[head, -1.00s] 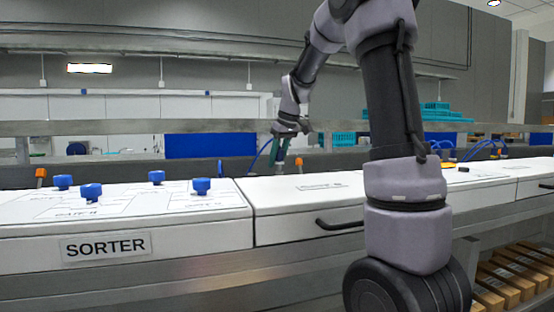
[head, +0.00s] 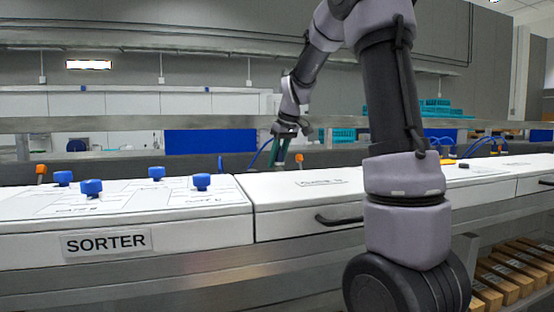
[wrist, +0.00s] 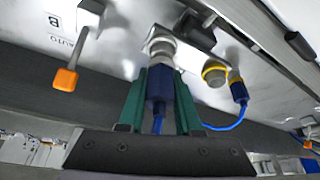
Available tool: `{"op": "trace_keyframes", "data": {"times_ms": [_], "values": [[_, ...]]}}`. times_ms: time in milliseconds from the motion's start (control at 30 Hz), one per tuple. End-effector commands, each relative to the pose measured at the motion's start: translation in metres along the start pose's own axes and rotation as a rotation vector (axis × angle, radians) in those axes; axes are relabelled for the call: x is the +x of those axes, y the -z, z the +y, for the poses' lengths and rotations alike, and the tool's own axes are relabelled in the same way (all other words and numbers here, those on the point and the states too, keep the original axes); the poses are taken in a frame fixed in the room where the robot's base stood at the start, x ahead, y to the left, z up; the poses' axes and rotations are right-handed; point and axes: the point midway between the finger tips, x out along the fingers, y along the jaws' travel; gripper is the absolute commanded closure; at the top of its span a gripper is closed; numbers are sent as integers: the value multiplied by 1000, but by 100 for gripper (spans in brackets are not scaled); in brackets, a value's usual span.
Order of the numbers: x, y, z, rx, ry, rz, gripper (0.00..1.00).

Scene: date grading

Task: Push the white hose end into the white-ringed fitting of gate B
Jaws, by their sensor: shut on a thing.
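My gripper (wrist: 160,75) has its green fingers closed on the blue body of the hose end (wrist: 158,88) in the wrist view. The blue hose (wrist: 158,124) runs back between the fingers. The tip of the hose end lines up with the pale, metallic fitting (wrist: 161,46) of gate B and appears to meet it. I cannot tell how deep it sits. A "B" label and an orange-tipped lever (wrist: 66,79) are to the left. In the head view my gripper (head: 280,160) points down behind the white housing, and the hose end is too small to make out.
A yellow-ringed fitting (wrist: 214,75) sits close to the right, with another blue hose connector (wrist: 238,91) beside it. The white sorter housing (head: 210,233) with blue knobs stands in front. A metal rail (head: 100,125) runs behind.

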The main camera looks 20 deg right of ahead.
Motion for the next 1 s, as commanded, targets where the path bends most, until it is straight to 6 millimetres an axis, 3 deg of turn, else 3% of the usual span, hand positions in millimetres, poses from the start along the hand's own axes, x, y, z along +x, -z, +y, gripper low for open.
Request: {"op": "trace_keyframes", "data": {"times_ms": [700,733,767,800,1000], "values": [[7,-3,0,0,0,-1,100],[7,-3,0,0,0,-1,71],[7,-3,0,0,0,-1,82],[7,-3,0,0,0,-1,87],[7,-3,0,0,0,0,86]]}}
